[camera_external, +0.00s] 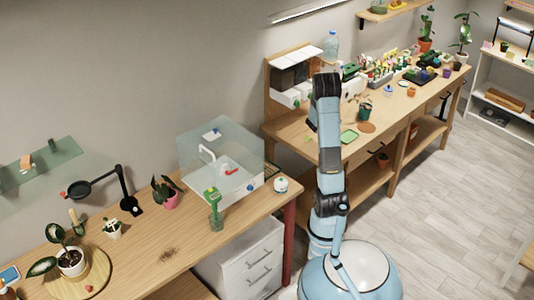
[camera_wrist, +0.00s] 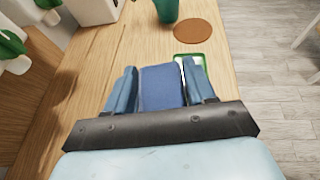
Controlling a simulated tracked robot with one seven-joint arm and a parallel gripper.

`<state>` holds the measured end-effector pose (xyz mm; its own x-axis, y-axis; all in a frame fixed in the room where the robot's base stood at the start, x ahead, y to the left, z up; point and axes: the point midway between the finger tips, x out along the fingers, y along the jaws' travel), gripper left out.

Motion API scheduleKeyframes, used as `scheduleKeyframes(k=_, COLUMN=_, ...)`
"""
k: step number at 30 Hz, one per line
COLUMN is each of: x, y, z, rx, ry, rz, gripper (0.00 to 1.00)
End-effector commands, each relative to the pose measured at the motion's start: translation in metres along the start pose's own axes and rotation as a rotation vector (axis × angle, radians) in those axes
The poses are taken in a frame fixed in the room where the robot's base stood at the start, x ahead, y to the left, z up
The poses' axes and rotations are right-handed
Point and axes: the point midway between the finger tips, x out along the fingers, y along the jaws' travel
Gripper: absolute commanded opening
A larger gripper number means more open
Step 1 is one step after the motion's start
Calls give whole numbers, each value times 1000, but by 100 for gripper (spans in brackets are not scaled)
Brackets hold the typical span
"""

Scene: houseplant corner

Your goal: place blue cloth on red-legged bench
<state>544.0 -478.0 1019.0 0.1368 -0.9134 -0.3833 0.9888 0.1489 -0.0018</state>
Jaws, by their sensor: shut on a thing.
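In the wrist view my gripper (camera_wrist: 159,68) is shut on the blue cloth (camera_wrist: 161,90), which shows as a folded blue block between the two fingers. The gripper is over the wooden workbench (camera_wrist: 85,100), close to a green-rimmed tray; I cannot tell its exact height. In the external view my arm hides the gripper and the cloth. The red-legged bench (camera_external: 140,262) is at the lower left, with a dark red leg (camera_external: 290,232) at its right end. My gripper is away from it, over the other bench.
The red-legged bench carries a sink unit (camera_external: 222,160), a green bottle (camera_external: 215,212), a white jar (camera_external: 281,184), a pink pot (camera_external: 170,199) and a lamp (camera_external: 125,190). Its front middle is mostly clear. Near my gripper are the green tray (camera_external: 349,135) and a brown disc (camera_external: 367,127).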

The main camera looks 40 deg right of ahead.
Motion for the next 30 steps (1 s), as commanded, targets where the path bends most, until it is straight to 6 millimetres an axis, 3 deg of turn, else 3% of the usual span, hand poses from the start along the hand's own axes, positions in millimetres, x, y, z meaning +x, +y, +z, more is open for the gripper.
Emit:
scheduleKeyframes(k=5, x=-11, y=1, z=26, rx=5, ry=-5, rz=3, gripper=26)
scheduleKeyframes(k=18, x=-69, y=0, z=167, rx=10, ry=-4, rz=5, gripper=26)
scheduleKeyframes(k=30, x=-101, y=0, z=243, rx=6, ry=-2, rz=2, gripper=26)
